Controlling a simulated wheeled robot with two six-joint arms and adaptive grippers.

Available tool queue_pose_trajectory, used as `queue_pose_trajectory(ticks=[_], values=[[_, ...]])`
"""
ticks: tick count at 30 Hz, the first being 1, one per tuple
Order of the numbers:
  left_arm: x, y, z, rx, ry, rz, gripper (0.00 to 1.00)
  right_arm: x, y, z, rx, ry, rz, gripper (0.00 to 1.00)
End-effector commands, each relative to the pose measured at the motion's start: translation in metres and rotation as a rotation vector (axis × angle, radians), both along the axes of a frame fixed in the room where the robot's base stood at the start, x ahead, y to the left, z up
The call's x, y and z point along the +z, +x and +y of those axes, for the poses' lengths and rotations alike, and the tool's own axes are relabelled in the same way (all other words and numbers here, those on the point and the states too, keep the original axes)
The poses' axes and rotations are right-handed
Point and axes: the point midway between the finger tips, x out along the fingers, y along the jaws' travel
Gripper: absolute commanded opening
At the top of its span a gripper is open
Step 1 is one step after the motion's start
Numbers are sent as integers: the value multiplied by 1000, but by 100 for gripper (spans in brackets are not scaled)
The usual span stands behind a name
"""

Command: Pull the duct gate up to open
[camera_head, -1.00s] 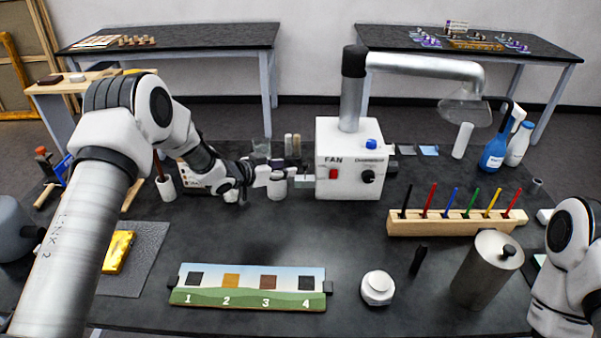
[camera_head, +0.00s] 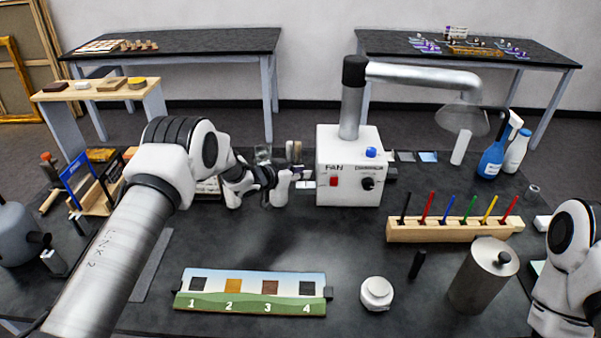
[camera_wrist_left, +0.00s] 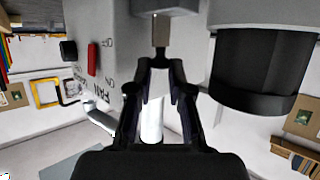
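The duct gate shows as a small pale plate (camera_head: 306,184) on the left side of the white fan box (camera_head: 335,194). In the left wrist view a narrow grey-brown tab (camera_wrist_left: 160,32) sticks out below the box, right in line with the fingertips. My left gripper (camera_head: 299,174) is beside the box at this plate. In the left wrist view its dark fingers (camera_wrist_left: 162,68) lean toward each other with a narrow gap. The tab is at their tips; whether they grip it cannot be told. My right gripper is out of view.
Small bottles (camera_head: 293,151) stand behind the gripper. A pen rack (camera_head: 450,231) is to the right.

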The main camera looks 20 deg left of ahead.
Motion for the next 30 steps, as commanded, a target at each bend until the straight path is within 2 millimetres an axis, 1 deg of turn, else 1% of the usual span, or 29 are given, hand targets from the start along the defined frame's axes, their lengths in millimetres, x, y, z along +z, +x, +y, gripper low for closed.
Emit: queue_pose_trajectory(ticks=[2, 6, 9, 16, 17, 18, 27, 30], values=[[1, 0, 0, 0, 0, -1, 0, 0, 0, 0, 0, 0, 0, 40], [18, 1, 0, 1, -1, -4, 0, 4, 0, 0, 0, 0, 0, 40], [26, 1, 0, 0, -1, -3, 0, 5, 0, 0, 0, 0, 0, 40], [26, 1, 0, 0, -1, -3, 0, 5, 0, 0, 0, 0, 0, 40], [26, 1, 0, 0, -1, -3, 30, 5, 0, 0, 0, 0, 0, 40], [26, 1, 0, 0, -1, -3, 44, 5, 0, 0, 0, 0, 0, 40], [25, 0, 0, 0, 0, -1, 44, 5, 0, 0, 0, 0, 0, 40], [28, -5, 4, 1, 0, 0, 44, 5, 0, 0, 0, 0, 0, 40]])
